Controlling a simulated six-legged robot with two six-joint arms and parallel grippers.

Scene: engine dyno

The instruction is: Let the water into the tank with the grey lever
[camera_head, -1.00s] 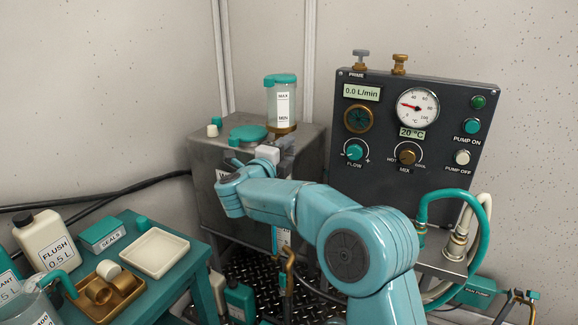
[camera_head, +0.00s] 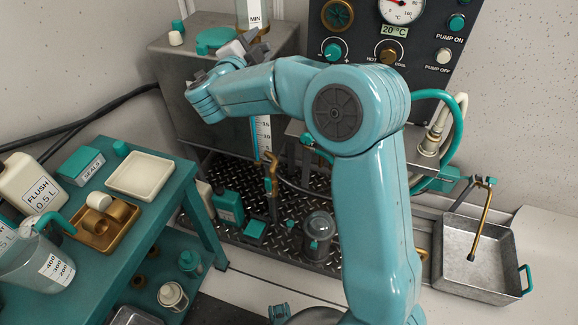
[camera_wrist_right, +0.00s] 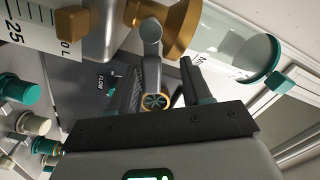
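The grey lever (camera_wrist_right: 152,68) shows in the wrist view as a grey bar with a rounded end, below a brass collar (camera_wrist_right: 187,22). My right gripper (camera_wrist_right: 163,66) is open, with one dark finger on each side of the lever and gaps visible between. In the head view my right gripper (camera_head: 260,44) is at the back right of the grey steel tank (camera_head: 172,80), under a clear cylinder (camera_head: 254,14) marked MIN. The lever is hard to make out there behind the gripper. My left gripper is not in view.
A dark control panel (camera_head: 462,75) with knobs and a gauge stands right of the tank. A teal bench (camera_head: 165,203) with a white tray (camera_head: 140,172) and flush bottle (camera_head: 28,182) is at left. A metal basin (camera_head: 480,262) is at lower right.

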